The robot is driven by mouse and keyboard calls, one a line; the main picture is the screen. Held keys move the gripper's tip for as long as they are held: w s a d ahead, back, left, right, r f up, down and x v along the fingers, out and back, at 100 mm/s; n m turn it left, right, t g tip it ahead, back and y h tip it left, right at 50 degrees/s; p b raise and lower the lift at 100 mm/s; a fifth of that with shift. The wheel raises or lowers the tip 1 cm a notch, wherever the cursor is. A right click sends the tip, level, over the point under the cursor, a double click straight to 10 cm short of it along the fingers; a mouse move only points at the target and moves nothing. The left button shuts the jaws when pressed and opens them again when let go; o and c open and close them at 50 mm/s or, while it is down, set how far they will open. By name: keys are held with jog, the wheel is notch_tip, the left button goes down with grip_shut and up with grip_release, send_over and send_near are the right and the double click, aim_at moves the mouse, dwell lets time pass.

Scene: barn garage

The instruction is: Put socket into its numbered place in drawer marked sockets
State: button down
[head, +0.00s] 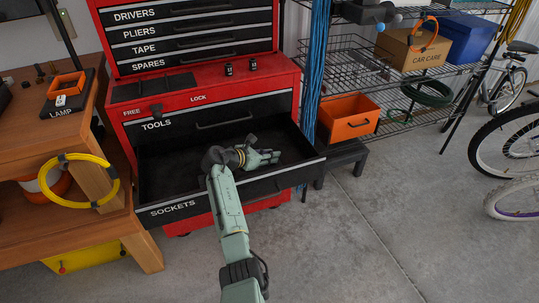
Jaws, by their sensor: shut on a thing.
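The drawer marked SOCKETS (158,212) is pulled out of the red tool chest (205,92), and its dark inside is partly hidden by my arm. My gripper (274,157) is over the right part of the open drawer, pointing right. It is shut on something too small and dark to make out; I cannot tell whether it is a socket. Two small dark pieces, one on the left (228,69) and one on the right (252,65), stand on the chest's red top; they look like sockets.
The TOOLS drawer (222,122) is above the open one. A small dark lever (156,111) sits by FREE and LOCK. A wooden bench (60,205) is on the left. An orange bin (348,118) on a black stool stands close right. The floor in front is clear.

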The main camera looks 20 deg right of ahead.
jog(key=shift+f, duration=0.55)
jog(key=c, duration=1.4)
grip_release()
jog(key=shift+s+f, duration=0.1)
jog(key=shift+f, duration=0.05)
jog(key=shift+r, duration=0.25)
jog(key=v, duration=0.4)
jog(key=b+v, duration=0.1)
jog(key=v, duration=0.7)
jog(key=shift+r, duration=0.5)
